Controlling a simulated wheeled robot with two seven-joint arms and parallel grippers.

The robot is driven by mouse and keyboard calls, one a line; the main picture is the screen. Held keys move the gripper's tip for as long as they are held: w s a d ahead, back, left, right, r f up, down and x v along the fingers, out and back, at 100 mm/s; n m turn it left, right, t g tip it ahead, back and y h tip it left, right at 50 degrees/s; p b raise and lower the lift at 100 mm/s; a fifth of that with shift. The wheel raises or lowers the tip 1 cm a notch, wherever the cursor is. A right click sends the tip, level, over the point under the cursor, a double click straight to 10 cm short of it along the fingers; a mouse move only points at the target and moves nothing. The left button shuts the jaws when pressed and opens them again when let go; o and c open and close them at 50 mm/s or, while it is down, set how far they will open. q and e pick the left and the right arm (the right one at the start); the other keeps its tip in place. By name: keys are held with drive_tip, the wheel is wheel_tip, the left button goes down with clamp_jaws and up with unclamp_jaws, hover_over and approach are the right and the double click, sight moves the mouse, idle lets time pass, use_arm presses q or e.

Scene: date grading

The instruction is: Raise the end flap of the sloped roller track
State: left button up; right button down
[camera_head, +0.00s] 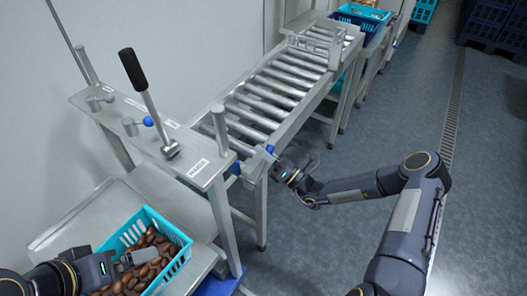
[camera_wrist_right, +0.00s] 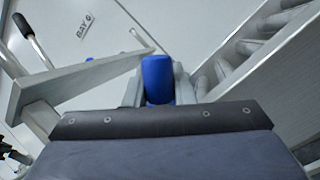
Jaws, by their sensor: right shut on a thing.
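The sloped roller track (camera_head: 272,98) runs from the bay frame towards the back. At its near end is a blue grip (camera_head: 269,149), which I take to be on the end flap; the flap plate itself is hard to make out. My right gripper (camera_head: 275,156) is at this corner. In the right wrist view the blue grip (camera_wrist_right: 157,80) sits between my grey fingers, which are shut on it. Rollers (camera_wrist_right: 222,68) show to the right there. My left gripper (camera_head: 122,261) is over the turquoise crate (camera_head: 181,262) of dates; its finger opening is unclear.
A metal shelf (camera_head: 130,125) with a black-handled lever (camera_head: 133,70) and a small blue-knobbed lever (camera_head: 148,121) stands left of the track. Crates (camera_head: 365,22) stand at the far end. Floor to the right of the track is open (camera_head: 390,120).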

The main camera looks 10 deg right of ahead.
drive_tip(key=c, duration=1.5)
unclamp_jaws()
drive_tip(key=shift+d+f, duration=0.1)
drive_tip(key=b+v, duration=0.1)
drive_tip(key=v, duration=0.6)
drive_tip(key=shift+s+d, duration=0.25)
